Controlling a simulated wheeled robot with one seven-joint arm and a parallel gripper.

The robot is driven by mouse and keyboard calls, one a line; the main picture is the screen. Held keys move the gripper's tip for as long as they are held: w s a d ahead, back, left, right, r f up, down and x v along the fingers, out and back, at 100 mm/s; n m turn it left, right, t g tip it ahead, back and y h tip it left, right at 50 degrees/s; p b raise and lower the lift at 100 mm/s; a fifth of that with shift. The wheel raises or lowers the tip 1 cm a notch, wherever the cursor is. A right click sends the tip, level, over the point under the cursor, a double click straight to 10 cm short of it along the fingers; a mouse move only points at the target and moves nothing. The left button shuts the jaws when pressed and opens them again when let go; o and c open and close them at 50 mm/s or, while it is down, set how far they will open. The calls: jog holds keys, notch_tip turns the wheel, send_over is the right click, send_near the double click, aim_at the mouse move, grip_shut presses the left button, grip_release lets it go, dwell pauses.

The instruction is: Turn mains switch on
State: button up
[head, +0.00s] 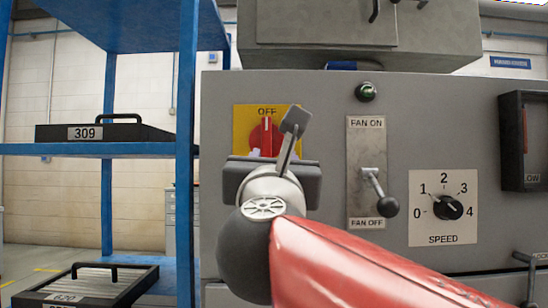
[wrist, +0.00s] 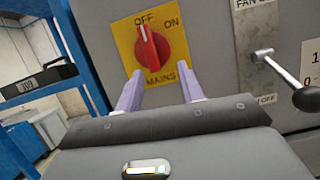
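The mains switch is a red rotary knob (wrist: 150,52) on a yellow plate (wrist: 126,37) marked OFF, ON and MAINS in the wrist view. Its white pointer line points up to OFF. In the head view the red knob (head: 258,136) shows partly behind my gripper (head: 268,153). In the wrist view my gripper (wrist: 160,90) has its two pale purple fingers apart, with nothing between them. The fingertips are below the knob, near the plate's lower edge. I cannot tell whether they touch the panel.
On the grey panel (head: 330,110), right of the mains plate, are a fan lever (head: 388,206) in the lower position, a green button (head: 366,92) and a speed dial (head: 448,207). A blue shelf (head: 80,149) with a tray marked 309 (head: 70,132) stands at the left.

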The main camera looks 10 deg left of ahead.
aim_at(266, 136)
jog(key=shift+n+y, duration=0.4)
jog(key=shift+n, duration=0.2)
jog(key=x, duration=0.2)
jog(key=r+p+x, duration=0.1)
jog(key=x, duration=0.2)
jog(key=a+p+x, duration=0.1)
jog(key=x, duration=0.1)
jog(key=shift+s+r, duration=0.1)
jog(key=shift+r, duration=0.25)
grip_shut()
